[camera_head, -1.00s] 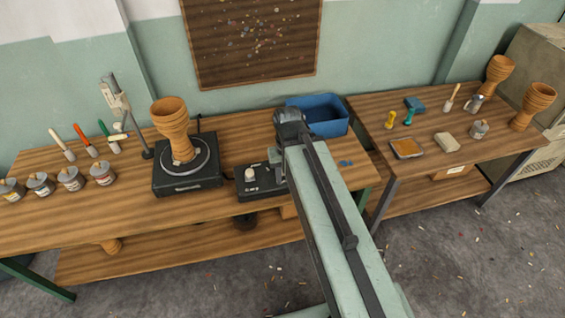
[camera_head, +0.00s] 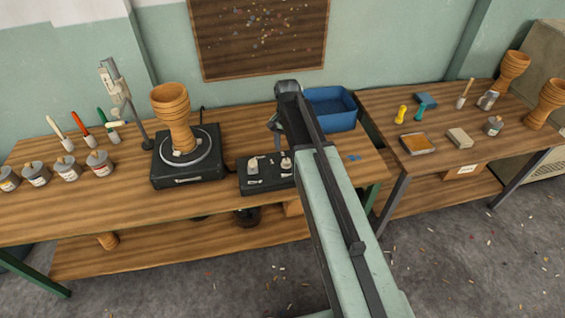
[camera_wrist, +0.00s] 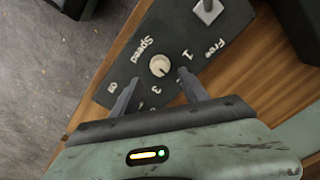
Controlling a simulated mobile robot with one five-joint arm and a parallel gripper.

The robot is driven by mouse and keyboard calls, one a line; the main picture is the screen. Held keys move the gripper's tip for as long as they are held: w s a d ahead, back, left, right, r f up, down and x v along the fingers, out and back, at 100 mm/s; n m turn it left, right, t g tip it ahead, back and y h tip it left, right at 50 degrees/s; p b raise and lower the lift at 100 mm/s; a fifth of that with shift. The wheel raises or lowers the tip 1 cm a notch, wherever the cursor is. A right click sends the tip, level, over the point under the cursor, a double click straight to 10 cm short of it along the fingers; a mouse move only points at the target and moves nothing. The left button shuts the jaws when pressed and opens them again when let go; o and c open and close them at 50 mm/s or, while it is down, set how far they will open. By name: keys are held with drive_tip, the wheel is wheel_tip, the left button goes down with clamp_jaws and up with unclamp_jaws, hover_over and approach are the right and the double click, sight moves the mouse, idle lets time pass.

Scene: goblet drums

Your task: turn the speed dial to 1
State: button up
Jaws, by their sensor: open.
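The speed dial (camera_wrist: 159,66) is a small round pale knob on a dark control box (camera_wrist: 228,20). Contact cannot be told. In the head view, the dial (camera_head: 286,162) is the right knob on the box, with my gripper (camera_head: 276,128) appearing above it, partly hidden by my arm.
A second pale control (camera_wrist: 208,10) sits at the box's other end. A turntable (camera_head: 190,176) bearing a clay goblet (camera_head: 173,118) stands to the left. A blue bin (camera_head: 332,118) is behind my arm on the right. The bench front (camera_head: 215,205) is clear.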

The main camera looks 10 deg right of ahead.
sight(286, 160)
wheel_tip(286, 160, down, 6)
drive_tip(key=b, duration=0.4)
drive_tip(key=shift+b, duration=0.4)
drive_tip(key=shift+r, duration=0.1)
clamp_jaws()
drive_tip(key=shift+a, duration=0.5)
drive_tip(key=shift+d+r, duration=0.1)
drive_tip(key=shift+d, duration=0.45)
unclamp_jaws()
drive_tip(key=shift+w, duration=0.1)
